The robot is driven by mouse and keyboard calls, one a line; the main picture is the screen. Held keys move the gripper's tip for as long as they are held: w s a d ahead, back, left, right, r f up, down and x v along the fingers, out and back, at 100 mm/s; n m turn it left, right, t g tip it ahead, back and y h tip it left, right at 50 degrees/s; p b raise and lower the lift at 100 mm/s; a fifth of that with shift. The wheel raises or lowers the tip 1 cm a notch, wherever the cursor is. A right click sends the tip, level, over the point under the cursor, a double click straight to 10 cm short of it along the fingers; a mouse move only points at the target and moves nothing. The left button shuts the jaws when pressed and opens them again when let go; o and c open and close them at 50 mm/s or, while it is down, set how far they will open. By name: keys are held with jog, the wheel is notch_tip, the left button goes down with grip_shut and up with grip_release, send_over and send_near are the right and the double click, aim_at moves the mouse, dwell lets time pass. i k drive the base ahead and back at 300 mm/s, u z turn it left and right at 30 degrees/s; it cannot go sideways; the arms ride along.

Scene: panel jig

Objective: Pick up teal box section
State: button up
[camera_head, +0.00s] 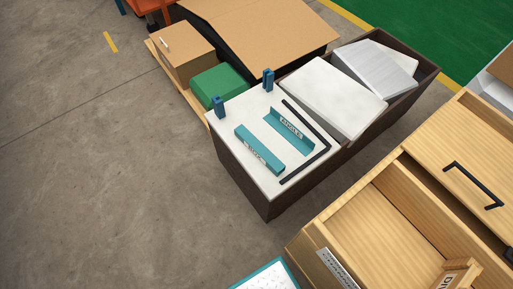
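Two teal lengths lie apart on the white top (278,100) of a dark brown cabinet near the picture's middle. The nearer, left one, the teal box section (245,138), looks like a closed bar with a pale label, too small to read surely, towards its right end. The other, a teal angle piece (273,118), has an open, L-like shape and a label that seems to read "ANGLE". They lie roughly parallel, with a white gap between them. My gripper is not in view.
A black bent strip (318,127) borders the right of the white top. Two blue posts (219,106) (268,80) stand on its far edge. White slabs (330,95) lie behind. A wooden drawer unit (385,215) stands at lower right. Floor at left is clear.

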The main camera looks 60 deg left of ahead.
aim_at(258, 149)
jog(key=k, duration=0.35)
jog(key=u, duration=2.15)
jog(key=k, duration=0.5)
jog(key=u, duration=1.25)
jog(key=i, duration=1)
jog(key=z, duration=0.85)
jog(key=i, duration=0.65)
jog(key=z, duration=0.7)
